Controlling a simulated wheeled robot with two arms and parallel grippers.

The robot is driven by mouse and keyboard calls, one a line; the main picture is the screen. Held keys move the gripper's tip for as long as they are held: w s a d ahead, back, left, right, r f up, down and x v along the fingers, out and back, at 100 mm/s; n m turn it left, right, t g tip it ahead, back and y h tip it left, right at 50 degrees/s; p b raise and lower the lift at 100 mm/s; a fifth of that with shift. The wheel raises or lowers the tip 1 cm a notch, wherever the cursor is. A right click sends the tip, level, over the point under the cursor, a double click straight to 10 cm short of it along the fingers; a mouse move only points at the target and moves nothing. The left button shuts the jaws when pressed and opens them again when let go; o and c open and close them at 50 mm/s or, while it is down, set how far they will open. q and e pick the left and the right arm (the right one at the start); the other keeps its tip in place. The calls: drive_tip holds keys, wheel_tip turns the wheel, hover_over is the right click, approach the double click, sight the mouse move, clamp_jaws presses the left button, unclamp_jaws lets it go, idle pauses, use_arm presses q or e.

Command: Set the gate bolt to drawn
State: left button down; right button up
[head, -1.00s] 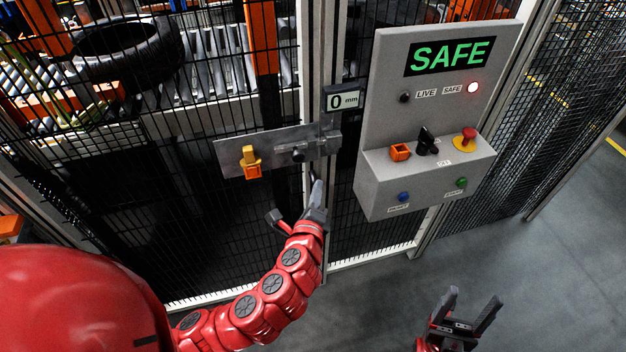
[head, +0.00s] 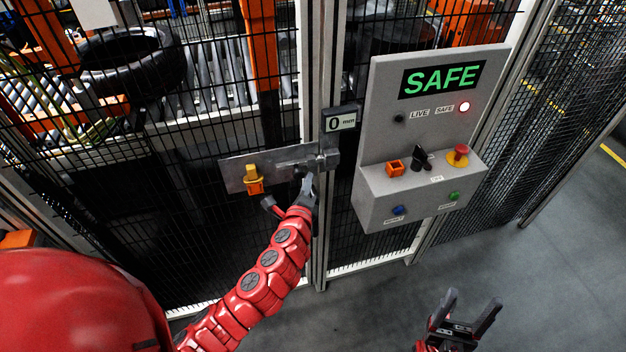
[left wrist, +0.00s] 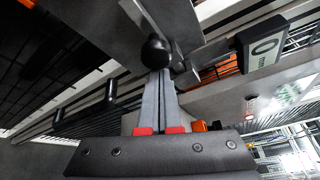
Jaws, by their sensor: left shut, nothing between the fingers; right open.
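The gate bolt is a grey bar on a metal plate (head: 233,176) fixed to the mesh gate. Its round black knob (left wrist: 155,52) is large in the left wrist view. An orange and yellow padlock-like piece (head: 254,181) sits on the plate's left part. My left gripper (head: 307,179) is shut and empty, with its fingertips close below the knob; it also shows in the left wrist view (left wrist: 158,85). I cannot tell whether they touch the knob. In the head view the gripper partly hides the knob. My right gripper (head: 472,303) is open and empty, low over the floor.
A grey control box (head: 376,190) with a green SAFE sign (head: 441,79), a lit lamp, a switch and buttons stands right of the bolt. A small display (head: 340,122) reads 0 mm. A tyre (head: 133,62) lies behind the mesh. The floor at right is clear.

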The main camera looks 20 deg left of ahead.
use_arm(q)
drive_tip(key=shift+f, duration=0.1)
drive_tip(key=s+a, duration=0.2)
drive_tip(key=a, duration=0.2)
drive_tip(key=shift+s+a, duration=0.15)
drive_tip(key=shift+s, duration=0.25)
